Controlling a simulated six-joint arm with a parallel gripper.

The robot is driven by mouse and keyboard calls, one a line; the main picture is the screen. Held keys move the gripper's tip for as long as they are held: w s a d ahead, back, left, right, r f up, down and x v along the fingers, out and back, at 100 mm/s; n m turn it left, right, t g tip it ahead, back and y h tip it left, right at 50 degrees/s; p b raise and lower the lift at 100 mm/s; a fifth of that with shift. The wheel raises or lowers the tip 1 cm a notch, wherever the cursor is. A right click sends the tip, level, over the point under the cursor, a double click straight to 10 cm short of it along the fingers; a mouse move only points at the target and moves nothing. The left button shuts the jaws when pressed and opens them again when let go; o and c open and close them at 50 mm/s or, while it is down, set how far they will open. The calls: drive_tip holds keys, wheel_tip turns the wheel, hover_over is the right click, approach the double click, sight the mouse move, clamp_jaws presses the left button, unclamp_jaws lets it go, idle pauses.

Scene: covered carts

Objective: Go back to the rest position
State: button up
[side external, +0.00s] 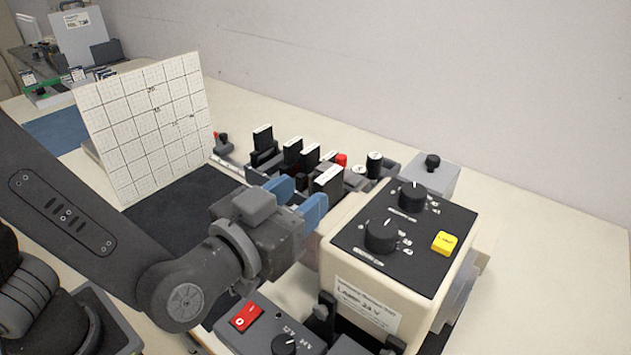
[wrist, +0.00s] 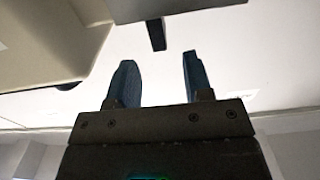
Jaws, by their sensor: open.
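My gripper (side external: 297,199) has two blue fingers. In the side external view it is near the middle, just left of the beige lamp power box (side external: 345,237) and in front of a row of black holders. In the wrist view the two fingers (wrist: 155,82) stand apart with nothing between them, so it is open and empty. I cannot tell whether a finger touches the beige box in the side external view. A beige housing (wrist: 50,40) fills the upper left of the wrist view.
The box carries black knobs (side external: 382,236) and a yellow button (side external: 445,243). A control unit with a red switch (side external: 246,317) is below my gripper. An upright gridded white board (side external: 145,128) stands behind my arm. The table beyond the row (side external: 260,105) is clear.

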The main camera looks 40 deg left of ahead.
drive_tip(key=shift+s, duration=0.4)
drive_tip(key=shift+r, duration=0.1)
drive_tip(key=w+a+r+g+h, duration=0.1)
drive_tip(key=h, duration=0.1)
drive_tip(key=w+a+r+g+h, duration=0.1)
drive_tip(key=g+h, duration=0.1)
drive_tip(key=shift+w+m, duration=0.15)
drive_tip(key=shift+m, duration=0.25)
drive_tip(key=s+a+f+g+y, duration=0.2)
drive_tip(key=s+a+g, duration=0.2)
drive_tip(key=s+a, duration=0.2)
drive_tip(key=s+a+f+g+y, duration=0.2)
drive_tip(key=s+a+g, duration=0.3)
drive_tip(key=a, duration=0.6)
drive_tip(key=shift+s+a+n, duration=0.25)
drive_tip(key=shift+s+n, duration=0.15)
drive_tip(key=shift+s, duration=0.05)
drive_tip(key=shift+c, duration=0.2)
